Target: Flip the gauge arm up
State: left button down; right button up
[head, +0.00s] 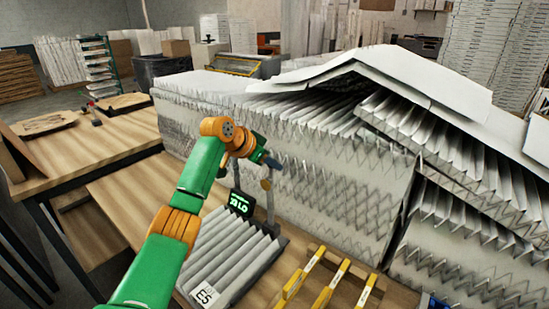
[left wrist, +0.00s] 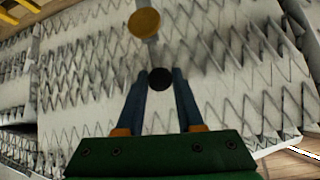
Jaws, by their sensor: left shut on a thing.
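The gauge stands behind a pleated filter (head: 235,250), with a dark display (head: 241,203) lit in green characters. Its slim grey post (head: 270,207) rises beside the display and carries a gold disc (head: 266,184). In the left wrist view the gold disc (left wrist: 145,22) sits just beyond my fingertips. My left gripper (head: 272,163) is shut on the round black knob (left wrist: 160,79) of the gauge arm, its two dark blue fingers on either side of it. The gauge arm is mostly hidden, so I cannot tell its angle.
Large stacked pleated filters (head: 330,160) stand close behind the gauge, with bent white sheets on top. Yellow-edged pieces (head: 325,285) lie to the right of the front filter. A wooden table (head: 90,145) stands at left.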

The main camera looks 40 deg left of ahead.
pick_arm(q)
jog(key=shift+w+f, duration=0.15)
jog(key=shift+w, duration=0.05)
pick_arm(e)
jog(key=shift+w, duration=0.3)
pick_arm(q)
jog(key=shift+s, duration=0.1)
jog(key=c, duration=0.6)
grip_release()
pick_arm(e)
jog(key=shift+s+r, duration=0.1)
